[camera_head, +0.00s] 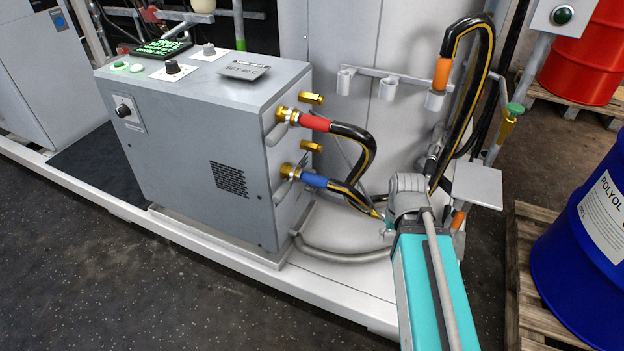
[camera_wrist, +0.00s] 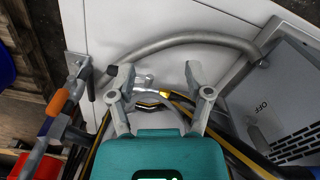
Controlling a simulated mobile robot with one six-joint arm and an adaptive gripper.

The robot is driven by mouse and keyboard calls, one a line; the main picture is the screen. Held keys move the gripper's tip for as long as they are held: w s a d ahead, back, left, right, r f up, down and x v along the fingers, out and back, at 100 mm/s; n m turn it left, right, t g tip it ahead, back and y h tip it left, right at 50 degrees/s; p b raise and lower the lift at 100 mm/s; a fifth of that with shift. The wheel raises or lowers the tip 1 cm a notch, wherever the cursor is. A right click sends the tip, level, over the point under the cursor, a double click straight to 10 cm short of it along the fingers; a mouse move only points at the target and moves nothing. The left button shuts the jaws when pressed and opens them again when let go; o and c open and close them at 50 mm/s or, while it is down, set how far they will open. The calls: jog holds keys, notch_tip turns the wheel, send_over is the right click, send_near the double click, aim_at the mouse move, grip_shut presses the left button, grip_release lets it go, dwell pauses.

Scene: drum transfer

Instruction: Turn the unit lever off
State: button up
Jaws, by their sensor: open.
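The grey unit (camera_head: 195,150) stands on a white plinth. Its right side carries brass fittings and hoses with red and blue collars. In the wrist view, the unit (camera_wrist: 283,85) is at the right, with the word OFF on its face. I cannot make out the lever itself for certain in either view. My gripper (camera_wrist: 158,75) is open, its two fingers spread apart. A silvery part (camera_wrist: 145,83) and a black-and-yellow hose (camera_wrist: 152,100) show beyond and between the fingers; contact cannot be told. In the head view, my wrist and arm hide the fingers.
A curved grey pipe (camera_head: 345,256) runs low beside the unit. A holder rail (camera_head: 388,90) and a hanging hose with an orange collar (camera_head: 442,73) stand behind. A blue drum (camera_head: 585,255) on a pallet is at right, a red drum (camera_head: 590,55) behind. Floor at front left is clear.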

jog(key=w+a+r+n+y, duration=0.1)
jog(key=w+a+n+y, duration=0.1)
jog(key=w+a+n, duration=0.8)
jog(key=w+a+r+n+y, duration=0.1)
jog(key=w+a+n+y, duration=0.1)
jog(key=w+a+n, duration=0.9)
jog(key=w+p, duration=0.1)
jog(key=w, duration=0.3)
jog(key=shift+w+a+r+y, duration=0.15)
jog(key=shift+w+r+y, duration=0.05)
jog(key=shift+w+y, duration=0.1)
jog(key=shift+f, duration=0.25)
jog(key=shift+b+x, duration=3.5)
jog(key=shift+x, duration=0.05)
jog(key=shift+s, duration=0.1)
grip_shut()
